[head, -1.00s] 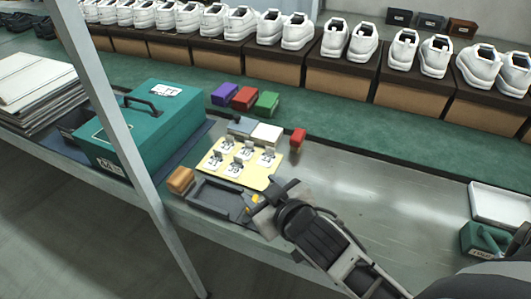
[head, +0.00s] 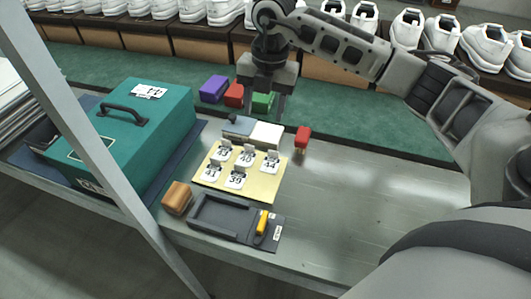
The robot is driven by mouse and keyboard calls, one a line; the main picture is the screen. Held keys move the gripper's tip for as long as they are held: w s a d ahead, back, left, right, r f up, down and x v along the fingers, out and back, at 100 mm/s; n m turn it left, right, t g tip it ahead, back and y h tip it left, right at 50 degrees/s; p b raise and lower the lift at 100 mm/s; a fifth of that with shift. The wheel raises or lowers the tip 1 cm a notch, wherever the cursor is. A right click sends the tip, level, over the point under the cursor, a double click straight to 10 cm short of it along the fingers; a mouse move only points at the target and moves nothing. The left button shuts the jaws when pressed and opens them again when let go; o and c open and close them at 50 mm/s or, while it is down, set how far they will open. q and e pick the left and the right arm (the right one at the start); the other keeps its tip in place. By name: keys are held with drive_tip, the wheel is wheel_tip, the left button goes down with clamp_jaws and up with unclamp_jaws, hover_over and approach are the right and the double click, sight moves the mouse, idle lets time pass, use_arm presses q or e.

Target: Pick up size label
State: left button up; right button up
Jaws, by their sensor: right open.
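Several white size labels with black numbers, such as 39 (head: 236,180) and 44 (head: 270,163), stand on a pale yellow mat (head: 258,190) on the bench. Small grey clips or tabs show at their tops. My right gripper (head: 266,108) points down above the far side of the mat, behind the labels. Its two fingers are apart with nothing visible between them. My left gripper is out of view.
A dark tray (head: 222,216) with a yellow-handled tool (head: 262,222) lies in front of the mat. A teal box (head: 160,115) and a metal post (head: 85,140) are left.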

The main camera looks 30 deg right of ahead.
drive_tip(key=d+h, duration=0.1)
drive_tip(key=d, duration=0.2)
hover_over(273, 157)
drive_tip(key=shift+m, duration=0.4)
drive_tip(key=f, duration=0.9)
drive_tip(key=shift+s+a+f+p, duration=0.15)
drive_tip(key=shift+a+p, duration=0.05)
drive_tip(key=shift+p, duration=0.2)
drive_tip(key=shift+w+d+f+p, duration=0.1)
drive_tip(key=shift+d+f+p, duration=0.1)
drive_tip(key=shift+f, duration=1.25)
drive_tip(key=shift+w+d+f+p, duration=0.1)
drive_tip(key=shift+f+p, duration=0.1)
drive_tip(key=shift+f, duration=1.25)
drive_tip(key=c, duration=1)
